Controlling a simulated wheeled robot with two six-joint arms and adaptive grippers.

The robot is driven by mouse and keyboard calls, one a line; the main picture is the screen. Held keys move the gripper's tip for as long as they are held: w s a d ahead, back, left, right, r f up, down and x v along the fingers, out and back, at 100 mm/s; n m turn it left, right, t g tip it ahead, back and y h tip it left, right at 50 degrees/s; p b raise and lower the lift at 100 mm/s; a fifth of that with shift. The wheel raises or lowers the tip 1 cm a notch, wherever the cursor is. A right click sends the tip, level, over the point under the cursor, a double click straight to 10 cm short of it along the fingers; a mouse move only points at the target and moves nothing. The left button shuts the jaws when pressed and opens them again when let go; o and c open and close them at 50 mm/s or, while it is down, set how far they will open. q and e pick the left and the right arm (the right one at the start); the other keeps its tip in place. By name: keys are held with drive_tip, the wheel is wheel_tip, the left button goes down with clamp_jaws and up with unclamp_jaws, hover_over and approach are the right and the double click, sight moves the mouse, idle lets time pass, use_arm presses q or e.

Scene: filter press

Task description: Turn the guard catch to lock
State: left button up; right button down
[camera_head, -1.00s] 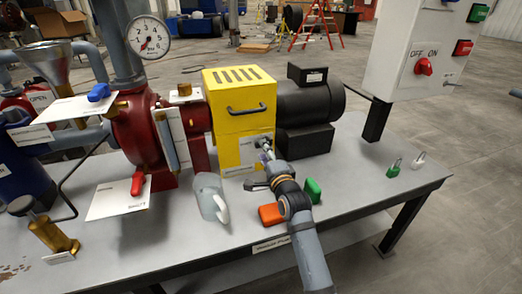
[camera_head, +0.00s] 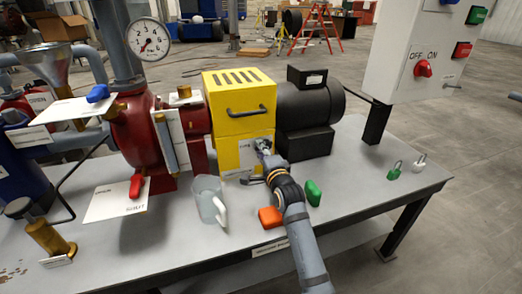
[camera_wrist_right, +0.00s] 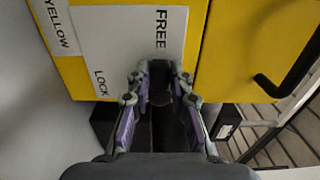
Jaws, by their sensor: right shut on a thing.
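The yellow guard (camera_head: 238,107) covers the coupling between the red pump and the black motor. On its lower front is a white plate (camera_wrist_right: 120,40), marked FREE and LOCK in the right wrist view. The guard catch (camera_wrist_right: 159,92) is a small dark piece low on this plate, near the guard's bottom edge. My right gripper (camera_wrist_right: 161,78) is shut on the catch, with its fingers on either side of it. The fingers partly hide the catch, so its exact angle is hard to tell. In the head view the right gripper (camera_head: 263,147) reaches the guard's lower right front. My left gripper is not in view.
A black handle (camera_head: 247,111) sticks out of the guard above the gripper.

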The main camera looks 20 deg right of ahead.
use_arm(q)
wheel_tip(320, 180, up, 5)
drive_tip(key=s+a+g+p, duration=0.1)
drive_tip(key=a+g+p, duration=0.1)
drive_tip(key=p, duration=0.2)
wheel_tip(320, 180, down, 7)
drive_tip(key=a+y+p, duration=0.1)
drive_tip(key=shift+p, duration=0.35)
use_arm(e)
drive_tip(key=d+f+n, duration=0.1)
drive_tip(key=n, duration=0.5)
drive_tip(key=d+f+n, duration=0.1)
drive_tip(key=n, duration=0.5)
drive_tip(key=d+f+n, duration=0.1)
drive_tip(key=n, duration=0.5)
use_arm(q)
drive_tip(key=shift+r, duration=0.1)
